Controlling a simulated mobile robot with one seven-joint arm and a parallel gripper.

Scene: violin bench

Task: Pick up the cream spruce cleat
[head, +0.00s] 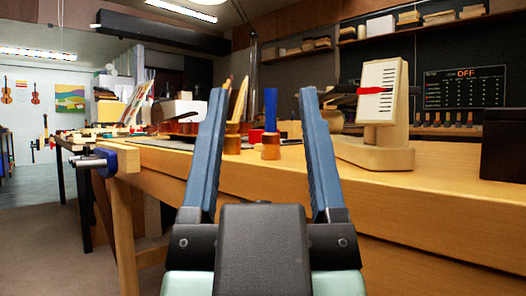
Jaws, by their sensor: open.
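My gripper (264,95) is in the middle of the head view, its two long blue fingers apart and pointing up and forward. Nothing is held between them. Beyond the fingers is the wooden bench (440,205), with small items on its top. I cannot pick out the cream spruce cleat with certainty; it may be too small to tell or hidden behind the fingers or other items.
A dial with a red pointer (370,91) stands on a wooden base right of the fingers. A dark box (503,145) sits at far right. A blue upright piece (271,108) and amber pots (232,143) show between the fingers. A vise (103,160) juts out left.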

